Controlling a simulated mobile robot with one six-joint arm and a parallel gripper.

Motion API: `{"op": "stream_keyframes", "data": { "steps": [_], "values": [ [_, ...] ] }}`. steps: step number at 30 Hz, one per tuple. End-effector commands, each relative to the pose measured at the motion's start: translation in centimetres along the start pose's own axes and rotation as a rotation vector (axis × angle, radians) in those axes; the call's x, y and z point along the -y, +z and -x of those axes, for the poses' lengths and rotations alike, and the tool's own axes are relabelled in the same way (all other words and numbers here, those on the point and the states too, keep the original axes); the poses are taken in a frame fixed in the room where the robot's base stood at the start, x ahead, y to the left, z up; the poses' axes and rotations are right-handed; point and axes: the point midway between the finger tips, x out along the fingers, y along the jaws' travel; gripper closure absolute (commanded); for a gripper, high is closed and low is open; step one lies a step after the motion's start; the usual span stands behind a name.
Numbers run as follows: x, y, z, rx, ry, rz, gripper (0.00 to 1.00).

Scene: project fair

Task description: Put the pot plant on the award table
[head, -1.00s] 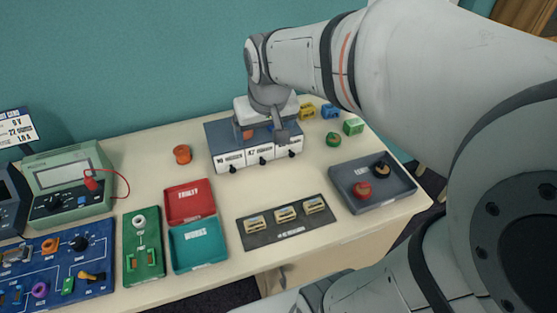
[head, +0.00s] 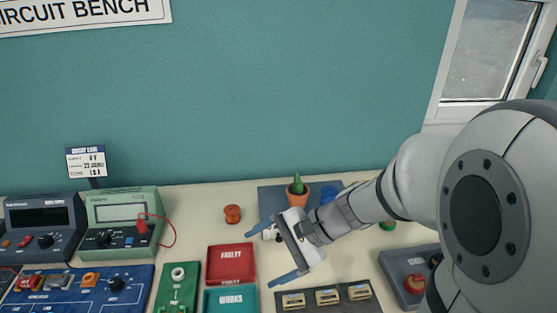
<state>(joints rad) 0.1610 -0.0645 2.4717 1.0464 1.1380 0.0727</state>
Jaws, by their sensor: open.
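The pot plant (head: 297,196), a small green plant in a terracotta pot, stands upright on the grey-blue top of a drawer unit (head: 269,198) at the back of the bench. My gripper (head: 275,255) is open and empty, in front of the plant and lower in the picture, with its fingers pointing left. It is apart from the plant and hides the front of the drawer unit. No award table can be made out in this view.
Red and teal trays (head: 231,281) lie left of my gripper. An orange spool (head: 232,214) stands behind them. Green and dark meters (head: 122,212) stand at the left.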

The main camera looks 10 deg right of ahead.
Motion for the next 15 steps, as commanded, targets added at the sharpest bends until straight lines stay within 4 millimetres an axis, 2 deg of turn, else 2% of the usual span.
{"op": "stream_keyframes", "data": {
  "steps": [2,5,9,12,15],
  "values": [
    [1.9,-1.9,-0.6,0.067,-0.14,-0.164,0.13],
    [4.4,-4.8,-0.5,0.134,-0.33,-0.353,0.13],
    [7.0,-10.5,0.8,0.199,-0.611,-0.604,0.13],
    [7.7,-15.1,2.3,0.219,-0.81,-0.759,0.13],
    [7.4,-19.3,3.9,0.222,-0.978,-0.878,0.13]
  ]
}}
